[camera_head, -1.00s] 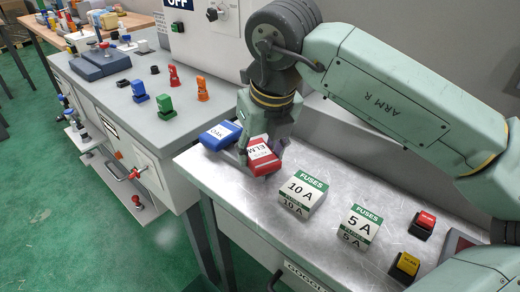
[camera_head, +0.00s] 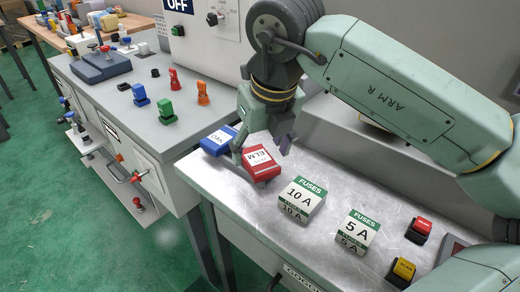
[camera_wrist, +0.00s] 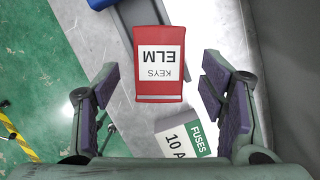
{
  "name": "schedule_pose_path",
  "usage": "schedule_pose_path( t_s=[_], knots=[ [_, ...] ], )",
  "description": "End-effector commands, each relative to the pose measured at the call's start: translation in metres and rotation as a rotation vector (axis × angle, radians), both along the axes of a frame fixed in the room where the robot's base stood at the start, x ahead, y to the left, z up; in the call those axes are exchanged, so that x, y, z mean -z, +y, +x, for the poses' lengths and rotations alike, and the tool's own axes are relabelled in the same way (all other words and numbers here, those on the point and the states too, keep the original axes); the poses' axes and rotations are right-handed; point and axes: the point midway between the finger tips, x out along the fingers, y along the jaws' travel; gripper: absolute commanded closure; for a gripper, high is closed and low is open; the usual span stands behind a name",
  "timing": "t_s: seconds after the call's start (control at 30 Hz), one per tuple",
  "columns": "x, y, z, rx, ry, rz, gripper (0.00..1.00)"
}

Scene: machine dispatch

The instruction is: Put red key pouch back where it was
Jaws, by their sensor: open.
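The red key pouch (camera_head: 262,163), labelled ELM, lies on the metal bench top (camera_head: 330,225), next to the blue pouch (camera_head: 218,139) labelled OAK. In the wrist view the red pouch (camera_wrist: 158,64) lies ahead of and between my open fingers, with clear gaps on both sides. My gripper (camera_head: 265,145) is just above and behind the red pouch in the head view; it also shows in the wrist view (camera_wrist: 165,105). Its fingers are spread and hold nothing. In the head view a finger overlaps the seam between the two pouches.
White-green fuse boxes marked 10 A (camera_head: 301,199) and 5 A (camera_head: 355,234) stand to the right of the red pouch. A red button block (camera_head: 419,230) and a yellow one (camera_head: 401,272) are farther right. The bench front edge is close to the pouches.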

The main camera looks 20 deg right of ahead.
Motion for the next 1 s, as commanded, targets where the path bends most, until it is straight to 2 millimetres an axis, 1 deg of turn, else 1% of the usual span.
schedule_pose_path(
  t_s=[0.1, 0.3, 0.4, 0.5, 0.67, 1.0],
  knots=[
    [-0.026, -0.002, -0.007, 0.004, -0.003, -0.001, 0.35],
    [-0.069, -0.004, -0.019, 0.003, -0.003, -0.001, 0.35],
    [-0.084, -0.004, -0.024, 0.001, -0.002, 0.000, 0.35],
    [-0.094, -0.005, -0.027, 0.001, -0.002, 0.000, 0.35],
    [-0.101, -0.005, -0.029, 0.000, -0.001, 0.000, 0.35],
    [-0.101, -0.005, -0.029, 0.000, -0.001, 0.000, 0.35]
  ],
)
